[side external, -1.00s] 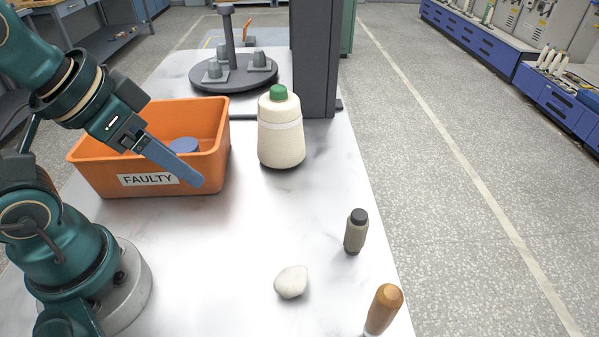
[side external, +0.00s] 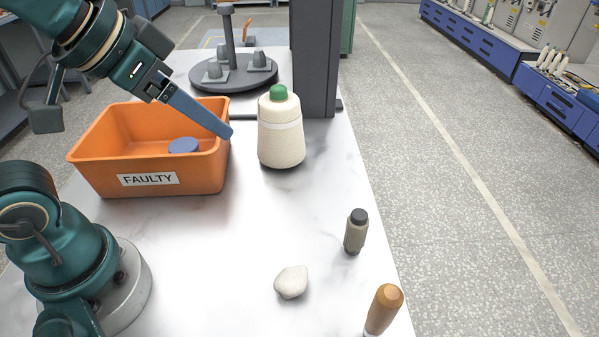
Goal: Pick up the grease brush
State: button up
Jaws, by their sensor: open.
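The likely grease brush (side external: 383,308) has a rounded wooden handle and stands tilted at the near right edge of the white table. Its lower end is cut off by the bottom of the picture, so no bristles show. My gripper (side external: 228,132), with long blue fingers, is above the right rim of the orange bin, just left of the cream bottle. It is open and empty, far up and left of the brush. One finger hides most of the other from this side.
The orange FAULTY bin (side external: 110,174) holds a blue disc (side external: 184,146). A cream bottle with a green cap (side external: 281,140), a small dark-capped vial (side external: 355,234) and a whitish lump (side external: 291,282) stand on the table (side external: 215,262). A grey post (side external: 313,60) and round rack (side external: 232,82) are behind.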

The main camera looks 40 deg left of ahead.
jog(key=w+d+m+t+h, duration=0.2)
jog(key=w+d+m+t, duration=0.1)
jog(key=w+d, duration=0.3)
jog(key=m+g+h, duration=0.1)
jog(key=m+h, duration=0.7)
jog(key=h, duration=0.5)
send_over(379, 319)
jog(key=a, duration=0.2)
notch_tip(379, 319, down, 13)
jog(key=shift+h, duration=0.3)
jog(key=shift+x, duration=2.8)
jog(key=shift+w+r, duration=0.1)
jog(key=shift+w, duration=0.05)
grip_shut()
